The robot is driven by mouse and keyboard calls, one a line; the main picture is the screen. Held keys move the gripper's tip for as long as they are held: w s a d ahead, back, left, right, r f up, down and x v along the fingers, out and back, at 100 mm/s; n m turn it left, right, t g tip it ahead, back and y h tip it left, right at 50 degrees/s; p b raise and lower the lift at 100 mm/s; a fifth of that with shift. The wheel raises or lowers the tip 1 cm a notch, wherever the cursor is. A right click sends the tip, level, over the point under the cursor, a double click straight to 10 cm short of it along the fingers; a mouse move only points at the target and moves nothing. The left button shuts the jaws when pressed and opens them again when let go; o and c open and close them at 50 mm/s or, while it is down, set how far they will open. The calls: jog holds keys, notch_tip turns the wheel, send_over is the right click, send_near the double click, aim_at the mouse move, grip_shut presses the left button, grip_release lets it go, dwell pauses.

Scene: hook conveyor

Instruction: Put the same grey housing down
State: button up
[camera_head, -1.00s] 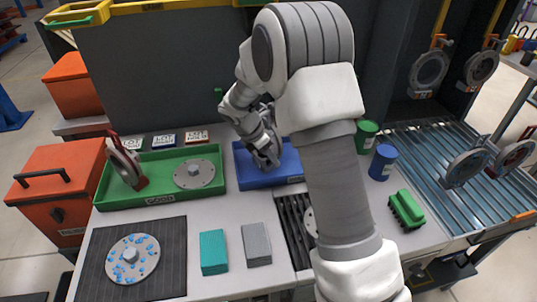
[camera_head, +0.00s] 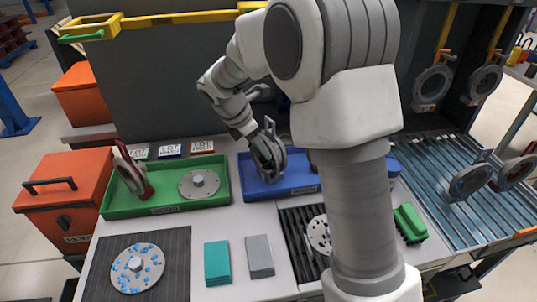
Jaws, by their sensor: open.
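A grey round housing (camera_head: 269,168) stands tilted in the blue tray (camera_head: 305,187), near its left end. My gripper (camera_head: 256,138) is open just above and behind the housing's upper edge. The fingertips are small and partly merge with the housing, so I cannot tell whether they touch it. A flat grey disc housing (camera_head: 199,184) lies in the same green tray. My arm hides the right part of the blue tray.
A disc with blue spots (camera_head: 136,267) lies on a dark mat (camera_head: 175,285). Teal (camera_head: 217,263) and grey (camera_head: 260,257) blocks lie at the front. A green brush (camera_head: 410,223) lies right of my arm. Housings hang over the roller conveyor (camera_head: 430,185). Orange bins (camera_head: 70,190) stand left.

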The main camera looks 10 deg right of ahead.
jog(key=s+d+r+m+t+y, duration=0.1)
jog(key=s+d+r+m, duration=0.1)
jog(key=s+r+m, duration=0.4)
jog(key=s+d+r+m+y, duration=0.1)
jog(key=s+d+r+m, duration=0.2)
jog(key=s+r+m, duration=0.35)
jog(key=s+m+t+y, duration=0.2)
jog(key=s+m, duration=0.8)
jog(key=s, duration=0.6)
jog(key=shift+s+y, duration=0.25)
jog(key=shift+y, duration=0.05)
